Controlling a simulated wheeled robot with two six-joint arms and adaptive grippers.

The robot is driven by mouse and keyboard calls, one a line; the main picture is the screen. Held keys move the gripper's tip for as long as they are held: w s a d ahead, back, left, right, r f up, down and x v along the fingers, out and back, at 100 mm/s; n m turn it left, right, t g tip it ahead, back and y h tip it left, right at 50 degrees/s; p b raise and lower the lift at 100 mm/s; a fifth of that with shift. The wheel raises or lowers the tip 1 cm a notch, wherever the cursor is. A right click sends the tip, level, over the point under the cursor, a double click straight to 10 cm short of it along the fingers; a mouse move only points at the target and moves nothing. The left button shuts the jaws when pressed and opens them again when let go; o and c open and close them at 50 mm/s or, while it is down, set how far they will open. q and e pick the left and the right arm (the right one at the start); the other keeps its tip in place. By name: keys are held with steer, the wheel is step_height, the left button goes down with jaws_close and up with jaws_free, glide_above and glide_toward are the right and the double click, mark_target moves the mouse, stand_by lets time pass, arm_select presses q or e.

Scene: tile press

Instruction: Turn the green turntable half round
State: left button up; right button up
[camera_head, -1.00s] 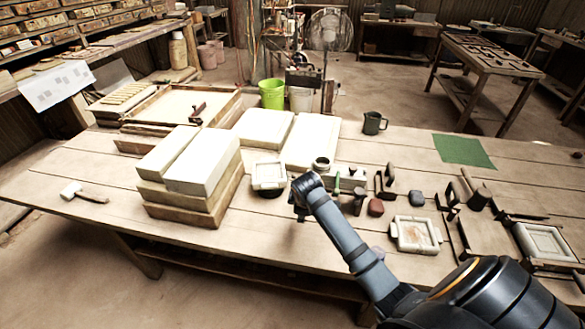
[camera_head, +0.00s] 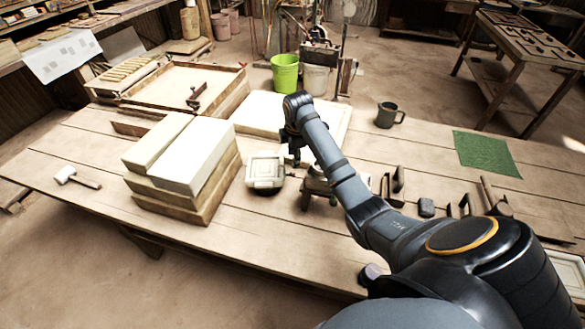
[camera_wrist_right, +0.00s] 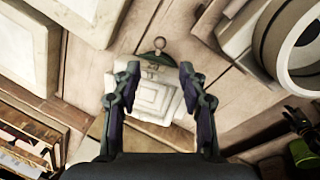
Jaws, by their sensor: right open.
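A pale square tile mould (camera_head: 265,168) sits near the middle of the table, right of the stacked blocks. It also shows in the right wrist view (camera_wrist_right: 154,100). A dark green rounded edge with a small ring (camera_wrist_right: 158,45) sticks out beside the mould in the wrist view; it looks like part of the turntable, the rest of which is hidden under the mould. My right gripper (camera_wrist_right: 160,70) is open, its fingers spread above and to either side of the mould. In the head view the right gripper (camera_head: 293,154) hangs just right of the mould. My left gripper is out of view.
Stacked pale blocks on boards (camera_head: 183,160) stand left of the mould. White slabs (camera_head: 258,112) lie behind it. Small tools lie to the right, partly behind my arm. A mug (camera_head: 388,115) and green mat (camera_head: 486,153) are farther right. The front left table is mostly clear.

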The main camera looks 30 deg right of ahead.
mark_target(292, 172)
steer(key=f, duration=0.3)
steer(key=w+f, duration=0.1)
steer(key=f, duration=0.5)
steer(key=shift+w+d+f, duration=0.1)
steer(key=shift+w+d, duration=0.2)
steer(key=shift+c, duration=0.4)
jaws_close()
